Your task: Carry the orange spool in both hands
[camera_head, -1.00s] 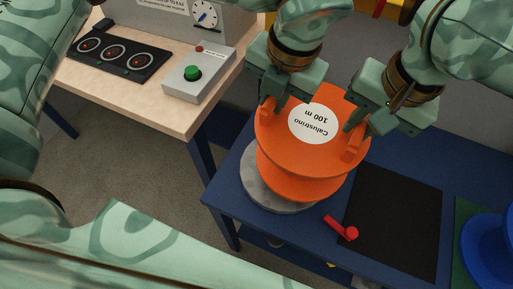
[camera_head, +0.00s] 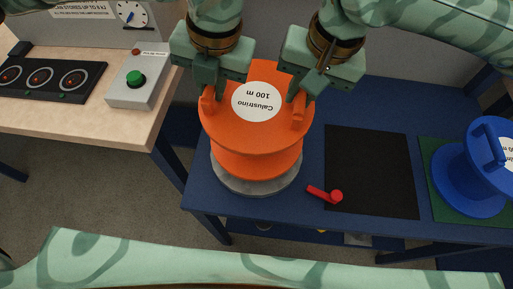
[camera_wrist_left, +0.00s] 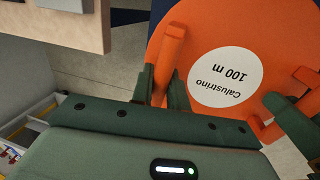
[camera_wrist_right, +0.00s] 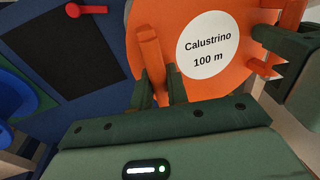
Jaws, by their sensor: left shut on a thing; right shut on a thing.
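The orange spool (camera_head: 262,150) has a white round label reading "Calustrino 100 m" on its top flange and two upright orange handles. In the head view it appears over a round grey disc (camera_head: 235,185) on the blue table; I cannot tell whether they touch. My left gripper (camera_head: 209,92) is shut on the spool's left handle, also visible in the left wrist view (camera_wrist_left: 171,50). My right gripper (camera_head: 298,97) is shut on the right handle, which shows between its fingers in the right wrist view (camera_wrist_right: 151,50).
A red lever (camera_head: 325,194) sits near the blue table's front edge, beside a black mat (camera_head: 370,170). A blue spool (camera_head: 470,175) stands on a green mat (camera_head: 432,185) at right. A wooden bench at left carries a green-button box (camera_head: 137,90) and a black dial panel (camera_head: 50,80).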

